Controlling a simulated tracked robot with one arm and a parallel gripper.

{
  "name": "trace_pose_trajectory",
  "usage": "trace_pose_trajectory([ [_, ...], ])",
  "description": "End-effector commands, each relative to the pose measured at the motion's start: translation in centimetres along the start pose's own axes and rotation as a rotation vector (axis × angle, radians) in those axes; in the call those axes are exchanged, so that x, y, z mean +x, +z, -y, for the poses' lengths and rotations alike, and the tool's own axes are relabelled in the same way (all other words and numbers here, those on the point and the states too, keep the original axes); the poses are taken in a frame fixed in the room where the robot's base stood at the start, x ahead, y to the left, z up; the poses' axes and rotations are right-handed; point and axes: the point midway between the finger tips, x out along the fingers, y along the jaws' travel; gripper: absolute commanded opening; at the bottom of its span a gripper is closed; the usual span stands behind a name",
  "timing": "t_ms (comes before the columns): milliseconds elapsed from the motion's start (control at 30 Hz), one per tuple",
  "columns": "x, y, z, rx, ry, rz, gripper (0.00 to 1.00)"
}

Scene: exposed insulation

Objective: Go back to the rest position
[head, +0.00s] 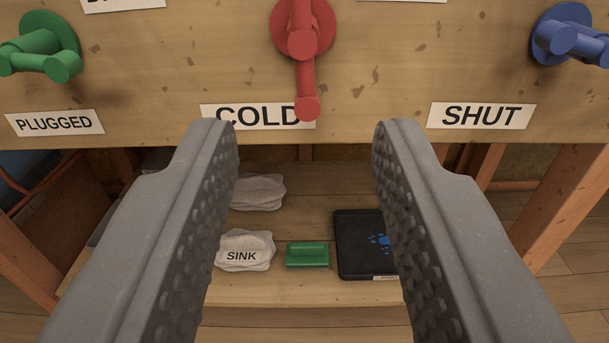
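My gripper (305,130) fills the lower part of the head view. Its two grey fingers with studded inner pads stand wide apart, with nothing between the pads. The fingertips show just below the red handle (306,60), over the lower edge of the wooden panel (370,85). I cannot tell whether the fingertips touch the panel. The red handle points straight down, above the COLD label (258,116), whose right end is partly covered by the handle.
A green handle (45,48) is at left above a PLUGGED label, and a blue handle (575,38) at right above a SHUT label. On the shelf (300,292) below lie a SINK bag (243,248), another pale bag (258,192), a green block (307,254) and a black flat item (362,225).

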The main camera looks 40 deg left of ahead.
Motion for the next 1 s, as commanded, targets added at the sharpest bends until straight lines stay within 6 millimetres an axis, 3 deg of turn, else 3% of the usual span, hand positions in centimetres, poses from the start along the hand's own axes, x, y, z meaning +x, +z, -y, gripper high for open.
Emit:
trace_pose_trajectory([
  [300, 0.1, -0.1, -0.1, -0.002, 0.001, 0.001, 0.36],
  [467, 0.9, -2.0, -1.3, -0.044, 0.03, 0.023, 0.36],
  [667, 3.0, -8.9, -4.9, -0.16, 0.132, 0.078, 0.36],
  [1000, 4.5, -23.4, -9.0, -0.305, 0.344, 0.154, 0.36],
])
